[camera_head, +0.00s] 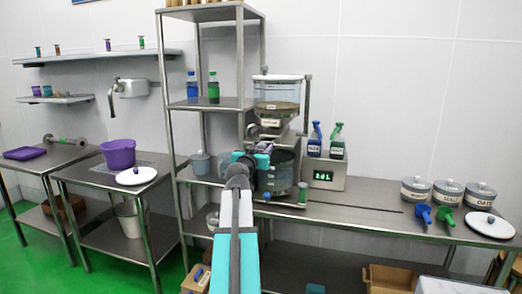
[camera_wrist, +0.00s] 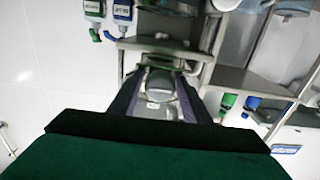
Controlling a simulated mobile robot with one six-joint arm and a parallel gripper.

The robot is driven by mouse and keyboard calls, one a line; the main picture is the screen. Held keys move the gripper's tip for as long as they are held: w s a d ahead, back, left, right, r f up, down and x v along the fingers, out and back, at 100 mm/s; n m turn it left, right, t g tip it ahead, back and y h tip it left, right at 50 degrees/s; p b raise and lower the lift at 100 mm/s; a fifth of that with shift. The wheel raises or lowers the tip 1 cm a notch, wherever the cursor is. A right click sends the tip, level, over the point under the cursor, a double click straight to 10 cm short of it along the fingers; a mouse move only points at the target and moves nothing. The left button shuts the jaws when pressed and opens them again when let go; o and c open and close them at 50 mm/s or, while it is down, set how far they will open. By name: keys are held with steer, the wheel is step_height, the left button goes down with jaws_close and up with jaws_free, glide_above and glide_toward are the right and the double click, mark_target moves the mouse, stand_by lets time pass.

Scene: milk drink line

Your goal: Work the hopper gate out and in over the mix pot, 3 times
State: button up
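The hopper (camera_head: 277,92) is a clear round bin with a pale brown filling and a white label, held on a steel frame beside the shelf rack. The hopper gate's area (camera_head: 268,131) lies just below it; my arm partly covers this part. The mix pot (camera_head: 284,178) is a dark, see-through pot under the hopper, partly hidden by my arm. My gripper (camera_head: 250,158) is in front of the pot, below the hopper. In the wrist view its two dark fingers (camera_wrist: 161,78) stand apart, with a pale grey part between them. I cannot tell whether they touch it.
A scale with a green display (camera_head: 323,176) and blue and green bottles (camera_head: 336,141) stand right of the pot. Lidded jars (camera_head: 447,192) and scoops (camera_head: 424,213) are farther right. Rack posts (camera_head: 170,110) rise close on the left. The bench middle is mostly clear.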

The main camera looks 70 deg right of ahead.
mark_target(266, 143)
jaws_close()
steer(key=shift+w+d+b, duration=0.15)
steer(key=shift+d+b, duration=0.95)
steer(key=shift+d, duration=0.65)
steer(key=shift+w+d+b, duration=0.1)
steer(key=shift+d+b, duration=0.95)
steer(key=shift+d, duration=0.85)
steer(key=shift+r, duration=0.15)
steer(key=shift+c, duration=0.3)
jaws_free()
steer(key=o, duration=0.4)
steer(key=shift+d, duration=0.2)
steer(key=shift+c, duration=0.2)
steer(key=shift+a, duration=0.1)
steer(key=shift+a, duration=0.1)
